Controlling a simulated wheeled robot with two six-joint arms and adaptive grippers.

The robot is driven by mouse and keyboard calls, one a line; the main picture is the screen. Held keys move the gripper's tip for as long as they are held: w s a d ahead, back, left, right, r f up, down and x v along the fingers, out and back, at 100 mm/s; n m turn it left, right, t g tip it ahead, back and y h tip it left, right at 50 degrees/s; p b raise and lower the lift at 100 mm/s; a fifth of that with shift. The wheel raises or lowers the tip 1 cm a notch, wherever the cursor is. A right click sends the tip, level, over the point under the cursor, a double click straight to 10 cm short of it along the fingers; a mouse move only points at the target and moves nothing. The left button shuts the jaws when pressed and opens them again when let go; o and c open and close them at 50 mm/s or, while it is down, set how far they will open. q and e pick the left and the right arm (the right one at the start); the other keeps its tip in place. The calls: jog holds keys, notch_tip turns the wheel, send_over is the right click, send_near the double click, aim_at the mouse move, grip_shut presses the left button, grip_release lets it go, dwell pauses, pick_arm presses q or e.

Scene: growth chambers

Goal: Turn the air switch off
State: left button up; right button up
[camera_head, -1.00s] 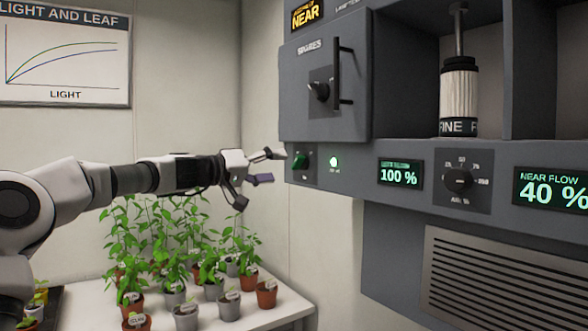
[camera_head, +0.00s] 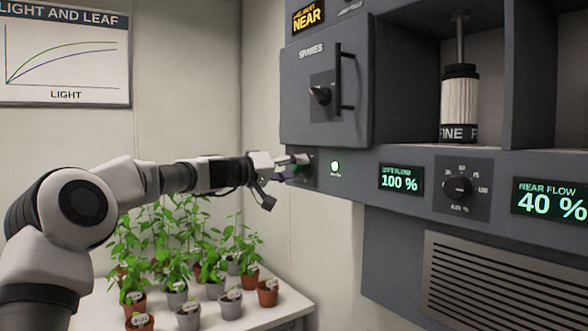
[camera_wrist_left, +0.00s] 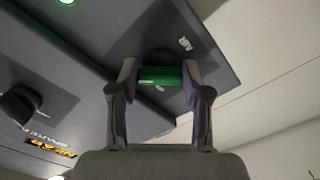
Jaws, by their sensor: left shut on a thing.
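The air switch is a green knob (camera_wrist_left: 160,76) on a dark plate marked AIR (camera_wrist_left: 185,43) in the left wrist view. My left gripper (camera_wrist_left: 158,82) has a finger on each side of the knob and is shut on it. In the head view my left gripper (camera_head: 285,168) reaches the plate at the left end of the grey panel and mostly covers the knob. A green lamp (camera_head: 335,167) beside it is lit. My right gripper is not in view.
A spares door (camera_head: 310,105) with a knob and bar handle is just above the switch. A flow dial (camera_head: 458,187) and displays reading 100 % (camera_head: 400,180) and 40 % (camera_head: 552,201) are to the right. Potted plants (camera_head: 188,316) stand on a white table below my arm.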

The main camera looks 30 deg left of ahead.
pick_arm(q)
jog(key=shift+n, duration=0.3)
jog(key=n, duration=0.3)
jog(key=shift+d, duration=0.1)
jog(key=n+p, duration=0.1)
jog(key=n, duration=0.4)
jog(key=shift+r, duration=0.15)
jog(key=n+p, duration=0.3)
jog(key=n, duration=0.6)
jog(key=shift+r+p, duration=0.2)
jog(key=shift+p, duration=0.2)
jog(key=o, duration=1.1)
jog(key=shift+o, duration=0.3)
jog(key=shift+w, duration=0.15)
